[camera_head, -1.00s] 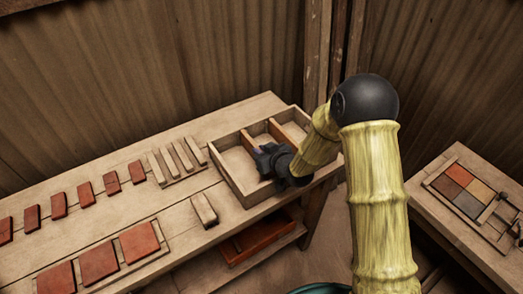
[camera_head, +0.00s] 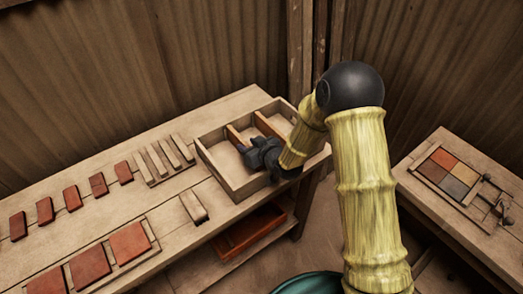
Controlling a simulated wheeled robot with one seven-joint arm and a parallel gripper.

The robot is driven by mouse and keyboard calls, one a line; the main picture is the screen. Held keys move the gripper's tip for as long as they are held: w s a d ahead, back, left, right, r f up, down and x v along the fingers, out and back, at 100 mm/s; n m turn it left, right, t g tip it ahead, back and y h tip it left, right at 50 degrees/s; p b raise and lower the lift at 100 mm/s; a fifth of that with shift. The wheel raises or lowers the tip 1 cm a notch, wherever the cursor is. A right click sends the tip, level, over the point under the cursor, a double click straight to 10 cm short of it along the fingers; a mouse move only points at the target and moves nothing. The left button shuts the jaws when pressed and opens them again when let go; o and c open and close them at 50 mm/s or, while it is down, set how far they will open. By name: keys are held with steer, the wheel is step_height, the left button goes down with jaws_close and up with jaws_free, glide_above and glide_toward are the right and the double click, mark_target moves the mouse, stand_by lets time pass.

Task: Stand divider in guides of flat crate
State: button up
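The flat crate (camera_head: 208,163) is a shallow pale wooden box at the right end of the bench. Two reddish-brown dividers show in it: the left divider (camera_head: 235,137) and the right divider (camera_head: 266,124). Both appear to stand on edge across the crate, with pale floor between them. My dark gripper (camera_head: 256,153) is over the near middle of the crate, at the near ends of the dividers. It hides those ends and any guides there. I cannot tell whether its fingers are open or shut, or touching a divider.
Pale wooden strips (camera_head: 165,157) lie left of the crate, and a pale block (camera_head: 193,207) lies in front. Several red tiles (camera_head: 128,241) fill the bench's left. A reddish tray (camera_head: 248,232) sits on the shelf below. A side table (camera_head: 427,201) holds a four-coloured tile panel (camera_head: 449,174).

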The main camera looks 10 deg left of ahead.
steer(key=b+v, duration=0.1)
steer(key=v, duration=1)
steer(key=shift+s+d, duration=0.1)
steer(key=shift+d, duration=0.05)
steer(key=s+d+r+m+g+h, duration=0.1)
steer(key=s+d+m+h, duration=0.25)
steer(key=d, duration=0.65)
steer(key=s+d+r+m+g+h, duration=0.1)
steer(key=s+d+m+g+h, duration=0.3)
steer(key=d, duration=0.7)
steer(key=s+d+r+m+h, duration=0.1)
steer(key=s+d+m+h, duration=0.1)
steer(key=s+d, duration=0.2)
steer(key=shift+s+d+r+g, duration=0.2)
steer(key=shift+s+d+g, duration=0.15)
steer(key=shift+s, duration=0.5)
steer(key=shift+w+a+m, duration=0.1)
steer(key=shift+a+m, duration=0.05)
steer(key=shift+m, duration=0.1)
